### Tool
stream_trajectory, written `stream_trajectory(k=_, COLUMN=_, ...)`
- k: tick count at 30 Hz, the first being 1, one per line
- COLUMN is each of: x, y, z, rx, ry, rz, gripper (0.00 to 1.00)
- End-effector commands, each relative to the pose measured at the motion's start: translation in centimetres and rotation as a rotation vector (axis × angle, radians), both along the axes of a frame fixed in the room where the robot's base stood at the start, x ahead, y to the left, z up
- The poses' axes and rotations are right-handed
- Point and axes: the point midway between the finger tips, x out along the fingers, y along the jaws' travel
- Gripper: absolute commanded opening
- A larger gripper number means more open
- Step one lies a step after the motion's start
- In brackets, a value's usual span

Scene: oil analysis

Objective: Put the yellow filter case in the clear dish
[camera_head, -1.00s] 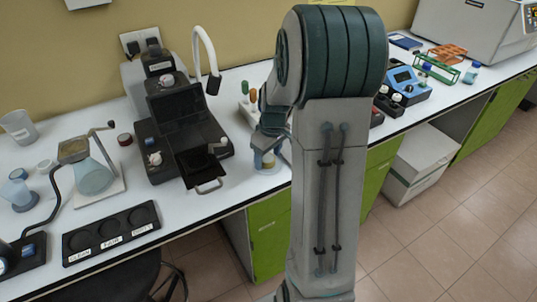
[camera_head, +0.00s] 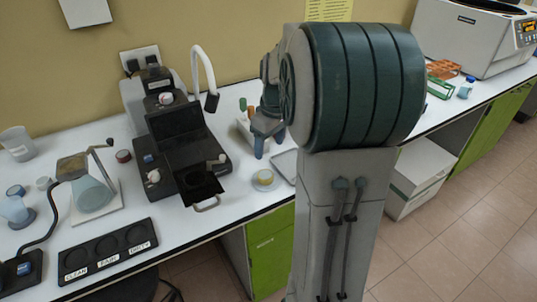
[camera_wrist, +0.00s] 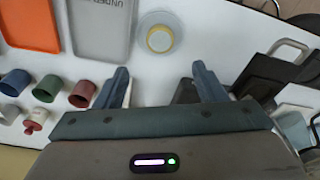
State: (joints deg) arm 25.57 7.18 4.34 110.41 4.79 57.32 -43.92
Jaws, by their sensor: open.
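The yellow filter case (camera_head: 265,176) lies inside the clear dish (camera_head: 263,187) on the bench, right of the black instrument. In the wrist view the yellow case (camera_wrist: 159,39) shows as a round disc with a pale centre, within the rim of the clear dish (camera_wrist: 159,17). It appears to lie flat. My gripper (camera_wrist: 159,69) is open, and nothing shows between its fingers. The dish lies beyond the fingertips, apart from them. In the head view my gripper (camera_head: 260,150) is above and behind the dish, with one finger largely hidden.
The black instrument (camera_head: 181,150) with its pulled-out tray stands left of the dish. An orange tray (camera_wrist: 28,22) and a grey tray (camera_wrist: 101,28) lie on the other side. Several coloured caps (camera_wrist: 47,88) are close to my left finger. The bench front edge is near the dish.

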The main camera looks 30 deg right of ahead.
Motion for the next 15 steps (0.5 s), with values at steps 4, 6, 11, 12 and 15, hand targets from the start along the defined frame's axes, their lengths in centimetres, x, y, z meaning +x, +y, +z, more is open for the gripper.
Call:
stream_trajectory(k=4, x=-0.5, y=0.7, z=1.0, rx=-0.003, ry=-0.003, rz=-0.008, gripper=0.64)
stream_trajectory(k=6, x=-1.3, y=1.9, z=1.5, rx=-0.009, ry=-0.009, rz=-0.026, gripper=0.64)
stream_trajectory(k=11, x=-5.3, y=6.7, z=2.3, rx=-0.022, ry=-0.035, rz=-0.109, gripper=0.64)
stream_trajectory(k=12, x=-6.6, y=7.9, z=2.3, rx=-0.023, ry=-0.046, rz=-0.137, gripper=0.64)
stream_trajectory(k=15, x=-9.9, y=10.5, z=2.1, rx=-0.019, ry=-0.071, rz=-0.205, gripper=0.64)
